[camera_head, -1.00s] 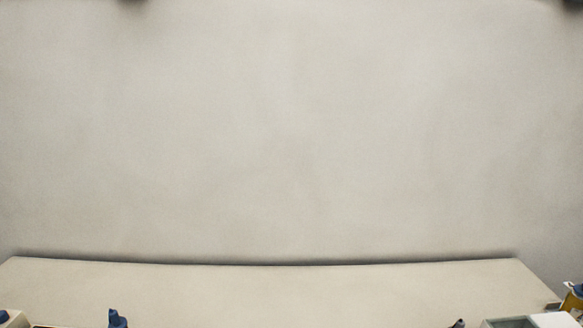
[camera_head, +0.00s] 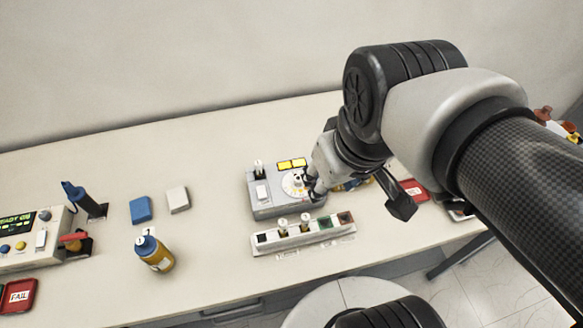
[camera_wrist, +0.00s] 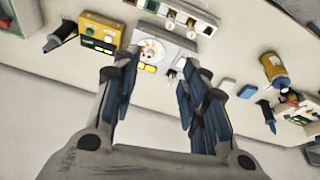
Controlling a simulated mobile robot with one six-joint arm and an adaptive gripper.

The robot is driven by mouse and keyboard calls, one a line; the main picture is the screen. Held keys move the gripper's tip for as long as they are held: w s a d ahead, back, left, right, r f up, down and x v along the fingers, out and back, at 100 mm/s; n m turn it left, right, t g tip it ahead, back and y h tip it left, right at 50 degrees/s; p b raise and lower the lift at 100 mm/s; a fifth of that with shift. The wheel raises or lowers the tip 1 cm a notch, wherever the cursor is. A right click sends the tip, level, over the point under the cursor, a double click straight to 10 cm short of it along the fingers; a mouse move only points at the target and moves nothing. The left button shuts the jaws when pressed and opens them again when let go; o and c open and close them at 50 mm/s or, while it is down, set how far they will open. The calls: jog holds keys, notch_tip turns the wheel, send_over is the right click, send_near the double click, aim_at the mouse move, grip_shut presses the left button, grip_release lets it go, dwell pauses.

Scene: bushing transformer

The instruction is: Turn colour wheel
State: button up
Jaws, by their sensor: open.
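The colour wheel (camera_head: 293,184) is a round, pale dial on top of a grey box (camera_head: 272,208). I cannot tell whether a finger touches the wheel. The gap between the fingers looks empty.
The box also carries yellow panels (camera_head: 291,163) and a black-topped lever. A white socket strip (camera_head: 303,233) lies in front. A yellow bottle (camera_head: 154,254), blue block (camera_head: 141,209) and white block (camera_head: 178,199) stand left. A red tray (camera_head: 413,191) lies right. Table is clear behind the box.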

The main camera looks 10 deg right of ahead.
jog(key=w+n+g, duration=0.2)
jog(key=w+n, duration=0.2)
jog(key=w, duration=0.6)
jog(key=n+g+p, duration=0.1)
jog(key=n+g, duration=0.1)
jog(key=n, duration=0.1)
send_near(299, 178)
notch_tip(299, 178, down, 9)
jog(key=b, duration=0.4)
jog(key=shift+b, duration=0.3)
jog(key=shift+s+r, duration=0.1)
jog(key=shift+c, duration=0.5)
grip_shut()
